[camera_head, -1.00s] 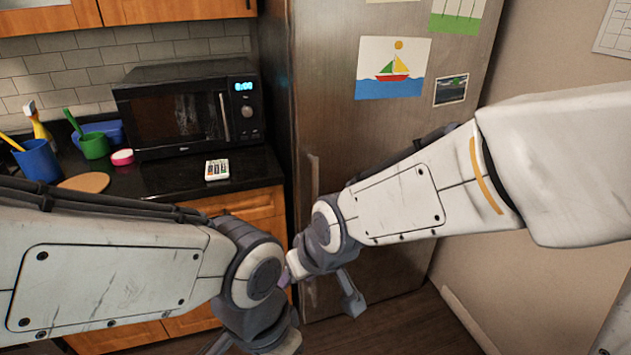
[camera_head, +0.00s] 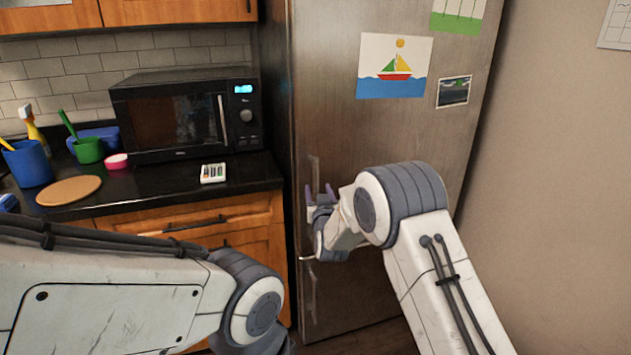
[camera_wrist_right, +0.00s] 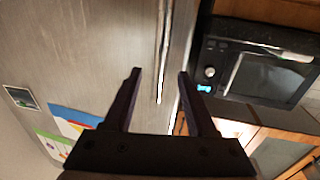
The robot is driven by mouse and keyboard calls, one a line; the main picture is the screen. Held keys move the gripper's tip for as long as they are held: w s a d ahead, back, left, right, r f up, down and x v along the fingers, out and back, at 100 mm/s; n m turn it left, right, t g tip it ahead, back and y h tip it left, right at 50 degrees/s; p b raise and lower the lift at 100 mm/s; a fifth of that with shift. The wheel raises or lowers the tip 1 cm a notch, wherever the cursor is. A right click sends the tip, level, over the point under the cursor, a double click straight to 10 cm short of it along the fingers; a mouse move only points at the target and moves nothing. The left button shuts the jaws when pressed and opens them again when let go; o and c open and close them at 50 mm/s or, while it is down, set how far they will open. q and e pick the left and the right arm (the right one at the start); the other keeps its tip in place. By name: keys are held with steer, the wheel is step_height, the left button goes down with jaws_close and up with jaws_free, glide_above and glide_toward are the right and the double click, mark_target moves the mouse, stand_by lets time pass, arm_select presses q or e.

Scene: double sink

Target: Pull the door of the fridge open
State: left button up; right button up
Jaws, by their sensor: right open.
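The fridge (camera_head: 330,110) is a tall brushed-metal unit in the middle of the head view, and its door is shut. Its slim vertical upper handle (camera_head: 315,168) runs near the door's left edge. My right gripper (camera_head: 319,192) is open, by the lower part of this handle. In the right wrist view the open fingers (camera_wrist_right: 159,74) point towards the fridge door (camera_wrist_right: 80,50). The handle (camera_wrist_right: 163,45) appears between the two fingertips there, not gripped; the exact gap is hard to tell. My left arm shows at bottom left, but its gripper is out of the picture.
A black microwave (camera_head: 185,112) and a dark counter (camera_head: 135,190) with cups and a round board (camera_head: 68,190) stand left of the fridge. Wooden cabinets (camera_head: 255,230) lie below. A beige wall (camera_head: 560,150) closes the right side.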

mark_target(316, 182)
steer(key=w, duration=0.7)
steer(key=shift+a+p, duration=0.3)
steer(key=shift+a, duration=0.1)
steer(key=shift+s, duration=0.1)
jaws_close()
stand_by(0.9)
